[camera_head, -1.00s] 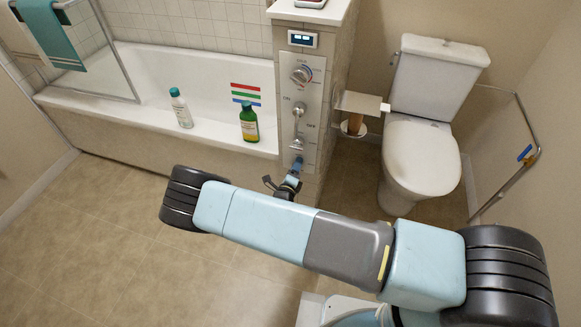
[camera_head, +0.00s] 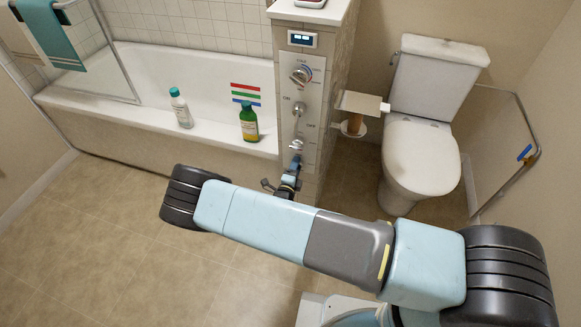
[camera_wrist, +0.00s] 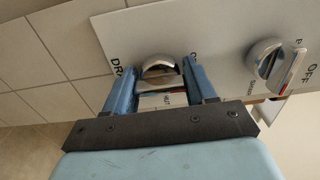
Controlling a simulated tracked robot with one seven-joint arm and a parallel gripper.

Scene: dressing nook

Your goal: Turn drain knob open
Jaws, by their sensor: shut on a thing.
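The drain knob (camera_head: 296,146) is a round silver knob low on the grey control panel (camera_head: 312,92) at the end of the bathtub. In the wrist view the drain knob (camera_wrist: 161,68) has a pale bar across its face, and part of a "DR" label shows to its left. My gripper (camera_head: 296,163) is at the knob in the head view. In the wrist view the two blue fingers of my gripper (camera_wrist: 160,73) stand on either side of the knob, shut on it. The fingers partly cover the printing around it.
Another silver knob (camera_wrist: 266,60) with an "OFF" label sits right of the drain knob in the wrist view. A white bottle (camera_head: 181,108) and a green bottle (camera_head: 249,122) stand on the tub rim. The toilet (camera_head: 420,150) is to the right. Floor at left is clear.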

